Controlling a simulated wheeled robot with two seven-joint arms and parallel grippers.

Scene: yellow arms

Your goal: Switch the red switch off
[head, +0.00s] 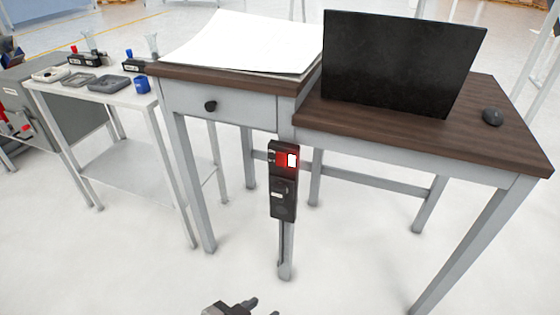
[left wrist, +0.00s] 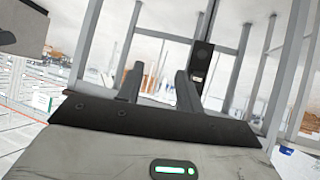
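The red switch (head: 286,160) is a lit red rocker with a bright white patch on its right side. It sits at the top of a black box (head: 283,203), which is fixed upright on a grey post under the desk's front edge. My left gripper (head: 262,306) shows in part at the bottom edge of the head view, below the box and apart from it. In the left wrist view the left gripper (left wrist: 158,78) is open with nothing between its fingers. The black box (left wrist: 202,60) stands beyond its right finger there; no red shows on it. My right gripper is in neither view.
The desk (head: 420,150) bears papers (head: 245,42), a dark monitor (head: 400,62) and a mouse (head: 492,116). A white side table (head: 125,97) stands further left. The floor before the box is clear.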

